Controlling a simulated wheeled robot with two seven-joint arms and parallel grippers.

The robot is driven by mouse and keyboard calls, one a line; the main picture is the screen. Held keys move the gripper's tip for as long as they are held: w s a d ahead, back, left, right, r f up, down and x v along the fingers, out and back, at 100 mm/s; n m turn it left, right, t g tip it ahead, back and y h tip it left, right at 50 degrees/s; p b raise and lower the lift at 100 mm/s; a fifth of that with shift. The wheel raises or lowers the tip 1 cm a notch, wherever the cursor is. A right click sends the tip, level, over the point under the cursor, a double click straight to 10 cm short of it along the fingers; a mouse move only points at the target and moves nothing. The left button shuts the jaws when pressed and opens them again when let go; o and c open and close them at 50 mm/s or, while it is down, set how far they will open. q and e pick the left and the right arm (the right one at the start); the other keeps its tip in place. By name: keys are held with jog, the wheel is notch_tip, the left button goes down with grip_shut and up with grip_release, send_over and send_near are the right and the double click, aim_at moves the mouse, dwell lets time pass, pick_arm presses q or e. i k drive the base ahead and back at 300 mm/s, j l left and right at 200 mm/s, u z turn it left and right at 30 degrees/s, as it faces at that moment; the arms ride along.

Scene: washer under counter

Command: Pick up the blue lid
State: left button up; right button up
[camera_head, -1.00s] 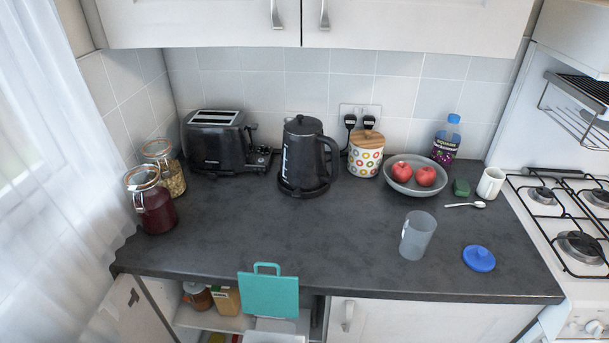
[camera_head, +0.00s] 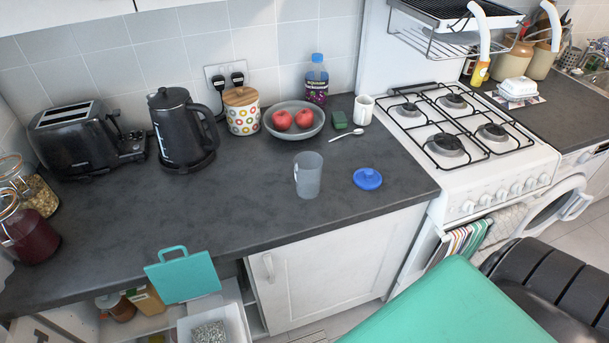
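The blue lid (camera_head: 367,179) lies flat on the dark grey counter (camera_head: 240,205), near its front edge and left of the gas hob. It is round with a small knob on top. A translucent grey jug (camera_head: 308,175) stands just left of it, apart from it. Nothing covers the lid. Neither of my grippers is in view.
A spoon (camera_head: 348,135), green sponge (camera_head: 339,120), white mug (camera_head: 363,110) and fruit bowl (camera_head: 293,119) are behind the lid. The gas hob (camera_head: 465,130) is to the right. A teal surface (camera_head: 450,305) fills the lower right foreground. Counter between kettle (camera_head: 180,130) and jug is clear.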

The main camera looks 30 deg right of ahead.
aim_at(367, 178)
jog(key=k+z, duration=0.15)
jog(key=z, duration=1.3)
jog(key=i+l+u, duration=0.1)
jog(key=u, duration=0.25)
jog(key=i+l+u, duration=0.1)
jog(key=l+u, duration=0.5)
jog(key=u, duration=0.15)
